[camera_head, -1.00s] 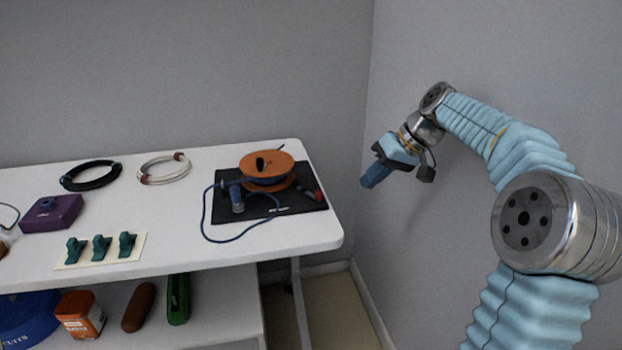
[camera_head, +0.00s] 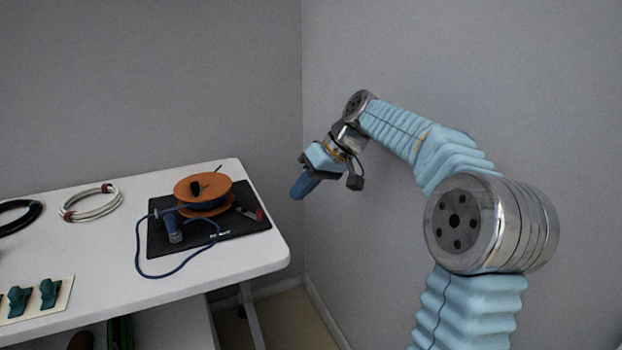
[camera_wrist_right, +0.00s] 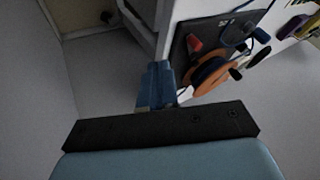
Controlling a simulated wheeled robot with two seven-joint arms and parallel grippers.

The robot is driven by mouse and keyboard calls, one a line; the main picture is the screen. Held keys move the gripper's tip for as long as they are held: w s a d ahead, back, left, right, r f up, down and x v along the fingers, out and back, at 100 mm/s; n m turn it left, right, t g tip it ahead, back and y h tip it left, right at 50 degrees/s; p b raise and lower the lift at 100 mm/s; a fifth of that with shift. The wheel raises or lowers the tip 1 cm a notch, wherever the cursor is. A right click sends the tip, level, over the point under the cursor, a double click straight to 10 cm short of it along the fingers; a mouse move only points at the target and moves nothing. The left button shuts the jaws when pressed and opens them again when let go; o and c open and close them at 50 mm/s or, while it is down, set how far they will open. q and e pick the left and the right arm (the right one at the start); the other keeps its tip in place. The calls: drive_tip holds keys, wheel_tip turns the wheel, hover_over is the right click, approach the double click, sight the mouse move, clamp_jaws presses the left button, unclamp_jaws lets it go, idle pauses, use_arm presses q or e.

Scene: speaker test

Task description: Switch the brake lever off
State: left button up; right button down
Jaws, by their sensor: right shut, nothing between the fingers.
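An orange cable reel (camera_head: 203,190) with a blue cable stands on a black mat (camera_head: 165,236) near the table's right end. A small red-tipped part (camera_head: 260,214), which looks like the brake lever, sits at the reel's right side. Its exact position setting is too small to tell. The red tip also shows in the right wrist view (camera_wrist_right: 196,43), beside the reel (camera_wrist_right: 212,75). My right gripper (camera_head: 299,192) has blue fingers, shut and empty, in the air to the right of the reel and apart from it. The fingers also show in the right wrist view (camera_wrist_right: 156,78). My left gripper is out of view.
The white table (camera_head: 240,262) ends just left of my right gripper. Coiled cables, one white (camera_head: 91,203) and one black (camera_head: 18,216), and green clamps (camera_head: 50,293) lie further left. A grey wall (camera_head: 460,70) stands behind and to the right.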

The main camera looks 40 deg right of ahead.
drive_tip(key=a+f, duration=0.1)
drive_tip(key=w+a+f, duration=0.1)
drive_tip(key=a, duration=0.2)
drive_tip(key=shift+w+a+f, duration=0.1)
drive_tip(key=shift+w+f, duration=0.25)
drive_tip(key=shift+f, duration=0.05)
drive_tip(key=shift+w+a, duration=0.1)
drive_tip(key=shift+a, duration=0.55)
